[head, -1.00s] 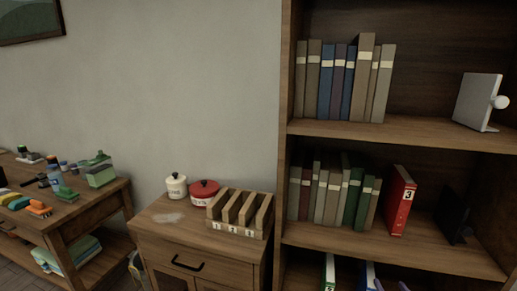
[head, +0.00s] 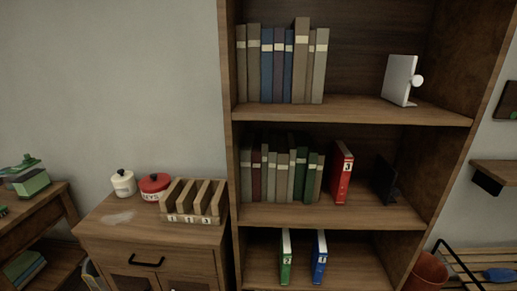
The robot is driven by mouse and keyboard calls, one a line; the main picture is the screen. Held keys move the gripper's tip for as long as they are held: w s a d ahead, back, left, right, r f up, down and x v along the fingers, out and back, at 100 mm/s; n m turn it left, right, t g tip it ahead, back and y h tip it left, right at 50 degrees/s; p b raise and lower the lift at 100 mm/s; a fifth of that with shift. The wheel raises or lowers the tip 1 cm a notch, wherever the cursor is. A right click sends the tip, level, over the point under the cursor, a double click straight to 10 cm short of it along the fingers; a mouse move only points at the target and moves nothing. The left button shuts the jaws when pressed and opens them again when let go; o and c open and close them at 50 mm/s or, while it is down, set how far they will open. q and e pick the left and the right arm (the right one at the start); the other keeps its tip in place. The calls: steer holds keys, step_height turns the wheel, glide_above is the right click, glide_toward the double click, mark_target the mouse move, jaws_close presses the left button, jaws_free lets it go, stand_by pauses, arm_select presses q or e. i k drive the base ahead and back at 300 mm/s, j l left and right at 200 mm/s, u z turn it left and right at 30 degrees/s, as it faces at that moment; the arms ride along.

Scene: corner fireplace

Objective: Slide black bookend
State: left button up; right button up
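The black bookend (head: 386,180) stands upright on the middle shelf (head: 290,214) of the bookcase, near its right wall. A red book (head: 341,175) marked 3 stands to its left, slightly tilted, with a gap between them. A row of green, grey and dark red books (head: 281,173) fills the left of that shelf. The bookend is dark against the shadowed wood, so its outline is hard to make out. Neither of my grippers shows in the head view.
The top shelf holds books (head: 281,65) and a white bookend (head: 401,80). Green (head: 286,258) and blue (head: 320,258) books stand on the lower shelf. A cabinet at left carries a wooden rack (head: 193,201), a red pot (head: 154,187) and a white pot (head: 123,183). A reddish bucket (head: 428,272) is at lower right.

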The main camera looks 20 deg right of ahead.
mark_target(383, 177)
steer(key=z, duration=1.6)
